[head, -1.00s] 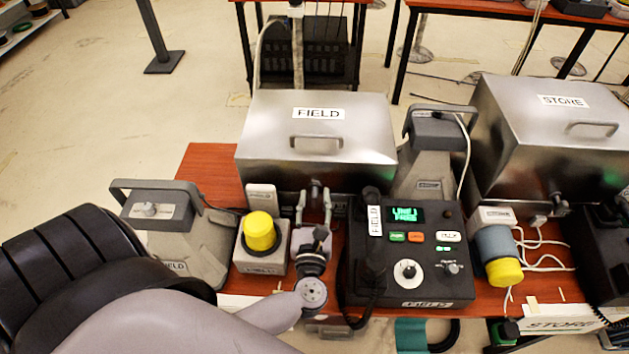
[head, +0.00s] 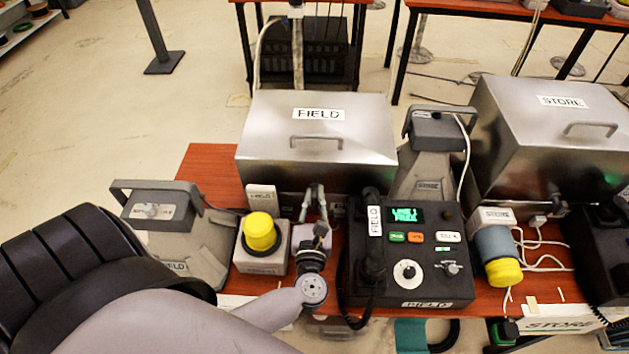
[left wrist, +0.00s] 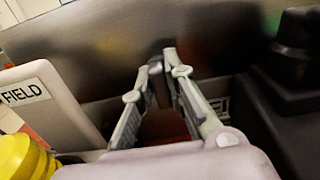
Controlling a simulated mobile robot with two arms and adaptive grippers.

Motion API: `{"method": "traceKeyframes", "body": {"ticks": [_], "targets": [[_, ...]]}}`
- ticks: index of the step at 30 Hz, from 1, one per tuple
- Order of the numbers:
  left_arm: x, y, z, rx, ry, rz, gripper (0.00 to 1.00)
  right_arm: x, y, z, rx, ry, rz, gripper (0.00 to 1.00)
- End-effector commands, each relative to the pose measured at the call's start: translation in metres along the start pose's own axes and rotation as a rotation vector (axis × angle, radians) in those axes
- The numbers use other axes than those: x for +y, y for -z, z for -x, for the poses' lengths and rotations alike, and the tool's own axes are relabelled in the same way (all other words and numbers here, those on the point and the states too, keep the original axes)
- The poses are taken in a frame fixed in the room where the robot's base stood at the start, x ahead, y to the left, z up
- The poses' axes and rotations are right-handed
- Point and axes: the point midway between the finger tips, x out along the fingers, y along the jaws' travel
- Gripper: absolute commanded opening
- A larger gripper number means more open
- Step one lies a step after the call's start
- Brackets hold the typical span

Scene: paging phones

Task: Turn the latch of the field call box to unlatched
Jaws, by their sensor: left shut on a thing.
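The field call box (head: 318,130) is a metal box with a FIELD label and a handle on its sloped lid. Its latch (left wrist: 162,92) is a small dark metal piece low on the front face. My left gripper (head: 315,190) is at that front face, and its fingers are closed around the latch. In the left wrist view my left gripper (left wrist: 162,75) has one fingertip on each side of the latch. The fingers hide most of the latch in the head view, so its turn angle is hard to tell. My right gripper is not in view.
A black FIELD phone console (head: 415,255) with a handset stands just right of my gripper. A yellow-topped button (head: 260,232) and a small FIELD plate (left wrist: 30,95) are close on the left. The STORE box (head: 550,130) stands farther right.

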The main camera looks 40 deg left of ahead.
Motion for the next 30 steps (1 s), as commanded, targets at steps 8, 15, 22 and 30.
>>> {"method": "traceKeyframes", "body": {"ticks": [8, 15, 22, 30], "targets": [[0.000, 0.000, 0.000, 0.001, 0.000, -0.004, 0.00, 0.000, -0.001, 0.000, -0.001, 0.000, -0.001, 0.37], [0.000, 0.000, 0.001, 0.003, -0.001, -0.068, 0.00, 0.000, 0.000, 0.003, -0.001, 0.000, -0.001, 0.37], [-0.001, -0.001, 0.001, 0.003, -0.002, -0.227, 0.00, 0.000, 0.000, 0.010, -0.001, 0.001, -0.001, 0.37], [-0.002, -0.001, 0.001, 0.004, -0.002, -0.480, 0.00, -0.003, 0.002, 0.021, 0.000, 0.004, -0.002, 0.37]]}}
